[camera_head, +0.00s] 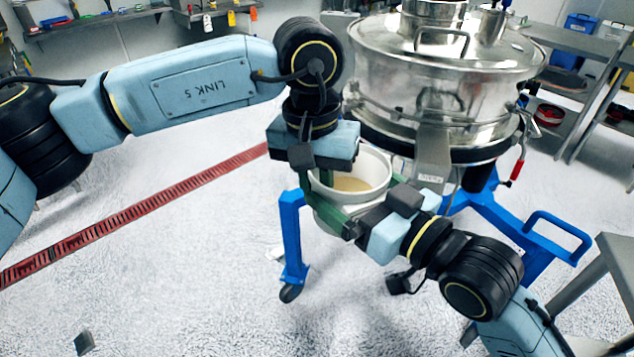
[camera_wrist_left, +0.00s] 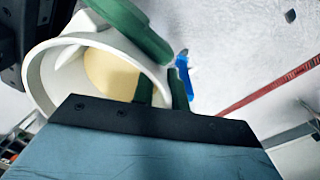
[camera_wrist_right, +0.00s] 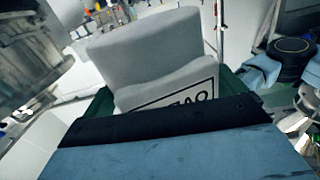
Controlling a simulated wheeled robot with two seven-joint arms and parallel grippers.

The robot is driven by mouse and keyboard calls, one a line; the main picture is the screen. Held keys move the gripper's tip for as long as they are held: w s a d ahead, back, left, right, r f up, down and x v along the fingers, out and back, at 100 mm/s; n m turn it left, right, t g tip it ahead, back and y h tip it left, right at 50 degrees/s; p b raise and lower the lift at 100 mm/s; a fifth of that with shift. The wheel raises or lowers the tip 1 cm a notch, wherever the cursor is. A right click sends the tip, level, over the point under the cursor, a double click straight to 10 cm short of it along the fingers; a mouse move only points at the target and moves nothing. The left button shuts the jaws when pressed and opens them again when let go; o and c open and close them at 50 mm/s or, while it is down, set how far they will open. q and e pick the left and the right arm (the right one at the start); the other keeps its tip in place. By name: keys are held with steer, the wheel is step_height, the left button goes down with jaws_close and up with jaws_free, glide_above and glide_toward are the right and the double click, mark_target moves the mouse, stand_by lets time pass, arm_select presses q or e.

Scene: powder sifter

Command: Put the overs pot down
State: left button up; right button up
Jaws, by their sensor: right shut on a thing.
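The overs pot (camera_head: 352,184) is a white round pot with tan powder inside, held above the floor in front of the sifter. The powder also shows in the left wrist view (camera_wrist_left: 112,76). My right gripper (camera_head: 335,200) is shut around the pot's body, green fingers on both sides. The right wrist view shows the pot's wall (camera_wrist_right: 150,60) and part of a dark-framed label between the fingers. My left gripper (camera_wrist_left: 162,90) is at the rim, one finger inside and one outside the wall. I cannot tell whether it presses on the rim.
The steel sifter (camera_head: 430,85) stands right behind the pot, on a blue wheeled frame (camera_head: 291,240). A grey table (camera_head: 615,265) is at the lower right. A red floor grating (camera_head: 130,215) runs at left. The floor at front left is mostly open.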

steer(key=o, duration=0.9)
